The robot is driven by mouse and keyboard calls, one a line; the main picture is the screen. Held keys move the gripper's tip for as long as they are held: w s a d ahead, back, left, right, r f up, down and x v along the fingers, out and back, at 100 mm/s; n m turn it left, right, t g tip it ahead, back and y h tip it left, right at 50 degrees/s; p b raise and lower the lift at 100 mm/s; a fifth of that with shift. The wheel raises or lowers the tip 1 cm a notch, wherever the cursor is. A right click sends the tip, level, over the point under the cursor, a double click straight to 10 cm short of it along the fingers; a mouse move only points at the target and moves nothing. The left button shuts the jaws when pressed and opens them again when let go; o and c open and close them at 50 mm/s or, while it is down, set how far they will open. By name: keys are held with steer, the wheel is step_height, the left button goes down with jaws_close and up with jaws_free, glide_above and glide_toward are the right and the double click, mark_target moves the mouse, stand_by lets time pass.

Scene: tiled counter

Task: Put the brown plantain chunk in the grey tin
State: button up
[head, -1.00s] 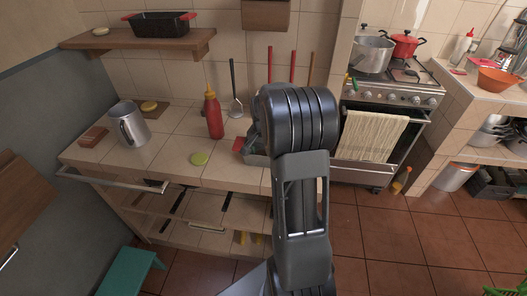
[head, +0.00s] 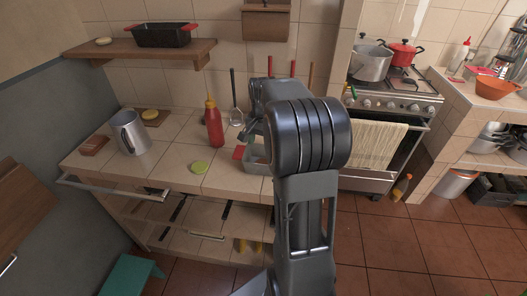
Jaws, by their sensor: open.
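A grey tin (head: 254,167), box-shaped, stands near the front edge of the counter, partly hidden behind my arm. My gripper (head: 247,136) shows small just left of my arm's big dark joint, above and behind the tin; it is open, and I see nothing held in it. I cannot surely pick out the brown plantain chunk; it may be hidden behind my arm or the tin. A flat reddish-brown block (head: 93,146) lies at the counter's left end, but I cannot tell that it is plantain.
A yellow round piece (head: 150,114) lies on a small board. A red object (head: 238,152) sits beside the tin. The stove is at right.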

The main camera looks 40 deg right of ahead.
steer(key=s+a+r+n+t, duration=0.2)
steer(key=s+a+r+n, duration=0.25)
steer(key=a, duration=0.65)
steer(key=s+a+f+n+t, duration=0.1)
steer(key=s+a+f+n, duration=0.3)
steer(key=s+a+n, duration=0.3)
steer(key=s+a, duration=0.1)
steer(key=s, duration=0.2)
steer(key=shift+s, duration=0.1)
steer(key=shift+t, duration=0.3)
step_height(320, 180, up, 4)
steer(key=p, duration=0.3)
steer(key=shift+r+p, duration=0.1)
steer(key=shift+p, duration=0.2)
